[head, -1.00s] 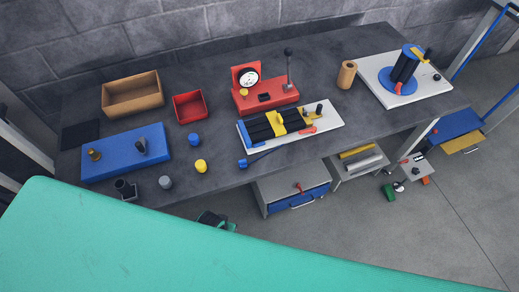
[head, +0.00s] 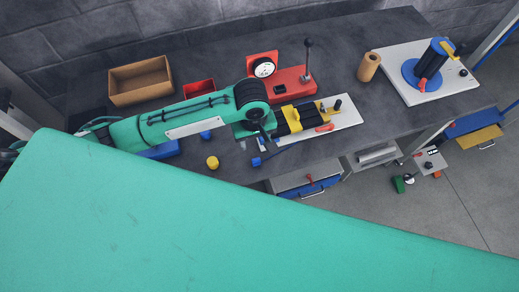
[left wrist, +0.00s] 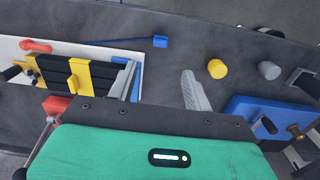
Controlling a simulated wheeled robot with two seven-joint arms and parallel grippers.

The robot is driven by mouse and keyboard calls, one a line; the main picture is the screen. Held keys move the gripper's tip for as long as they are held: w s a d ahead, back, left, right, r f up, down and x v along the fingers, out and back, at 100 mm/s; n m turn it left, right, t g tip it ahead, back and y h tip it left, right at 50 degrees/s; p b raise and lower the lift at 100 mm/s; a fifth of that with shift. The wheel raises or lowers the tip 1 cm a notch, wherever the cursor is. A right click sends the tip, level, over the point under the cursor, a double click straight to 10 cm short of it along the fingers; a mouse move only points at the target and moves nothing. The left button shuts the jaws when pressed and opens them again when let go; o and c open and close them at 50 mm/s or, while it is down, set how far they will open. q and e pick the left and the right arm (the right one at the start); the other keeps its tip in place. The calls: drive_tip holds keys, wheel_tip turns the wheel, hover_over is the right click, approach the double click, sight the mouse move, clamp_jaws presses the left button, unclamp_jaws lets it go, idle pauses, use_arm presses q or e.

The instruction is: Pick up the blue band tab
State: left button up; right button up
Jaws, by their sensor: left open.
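My left gripper (head: 252,142) is open and empty above the table beside the rack. Its two grey fingers (left wrist: 158,82) stand wide apart in the wrist view. My right gripper is not in view.
A yellow cylinder (left wrist: 217,68) and a grey cylinder (left wrist: 268,70) stand to the right of the fingers. A red gauge stand with a lever (head: 292,80) is behind the gripper. A blue block (left wrist: 275,119) stands near. Bare table surrounds the tab.

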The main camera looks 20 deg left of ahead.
use_arm(q)
drive_tip(key=p, duration=0.2)
hover_over(256, 159)
drive_tip(key=f, duration=0.7)
drive_tip(key=shift+a, duration=0.2)
drive_tip(key=shift+f, duration=0.8)
drive_tip(key=shift+d+f+p, duration=0.1)
drive_tip(key=shift+f+p, duration=0.25)
drive_tip(key=shift+w+d+f+p, duration=0.1)
drive_tip(key=shift+f+p, duration=0.45)
drive_tip(key=shift+f, duration=1.45)
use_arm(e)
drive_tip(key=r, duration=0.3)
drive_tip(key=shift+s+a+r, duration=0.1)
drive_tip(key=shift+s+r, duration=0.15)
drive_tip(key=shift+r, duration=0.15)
use_arm(q)
drive_tip(key=c, duration=1.1)
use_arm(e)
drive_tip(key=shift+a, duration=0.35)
